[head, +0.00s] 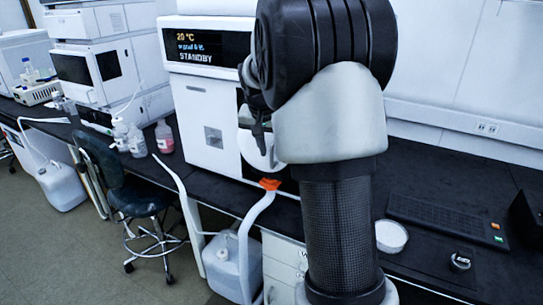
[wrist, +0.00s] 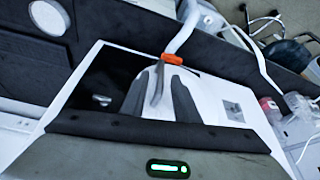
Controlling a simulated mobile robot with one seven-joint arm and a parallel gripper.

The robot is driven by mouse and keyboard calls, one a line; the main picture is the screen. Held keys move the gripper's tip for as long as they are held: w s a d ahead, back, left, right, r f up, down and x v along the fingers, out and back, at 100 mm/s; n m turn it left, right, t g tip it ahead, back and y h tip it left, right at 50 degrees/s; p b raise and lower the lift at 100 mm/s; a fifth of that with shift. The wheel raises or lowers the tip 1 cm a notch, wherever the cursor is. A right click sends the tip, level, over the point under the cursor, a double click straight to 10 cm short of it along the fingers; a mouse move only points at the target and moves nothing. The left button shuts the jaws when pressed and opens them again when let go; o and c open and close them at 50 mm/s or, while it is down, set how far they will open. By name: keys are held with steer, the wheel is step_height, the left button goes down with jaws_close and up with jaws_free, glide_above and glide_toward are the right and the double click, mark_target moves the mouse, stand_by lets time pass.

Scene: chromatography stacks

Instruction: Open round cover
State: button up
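A white rounded piece (head: 260,150) shows on the front of the white instrument (head: 205,110), beside its dark panel; it looks like the round cover. My gripper (head: 262,122) is right in front of it in the head view and hides its upper part. In the wrist view my gripper (wrist: 160,76) has its two dark fingers apart, pointing at the instrument's front. A thin grey strip shows between the fingertips; I cannot tell whether it is part of the cover or whether they touch it.
An orange clip with a white tube (head: 268,186) is just below the gripper. The display (head: 205,46) reads STANDBY. A white round dish (head: 391,236) and a black keyboard-like panel (head: 440,217) lie on the bench at right. Bottles (head: 164,136) stand at left.

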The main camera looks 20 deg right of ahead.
steer(key=shift+x, duration=1.4)
jaws_close()
steer(key=shift+a, duration=0.15)
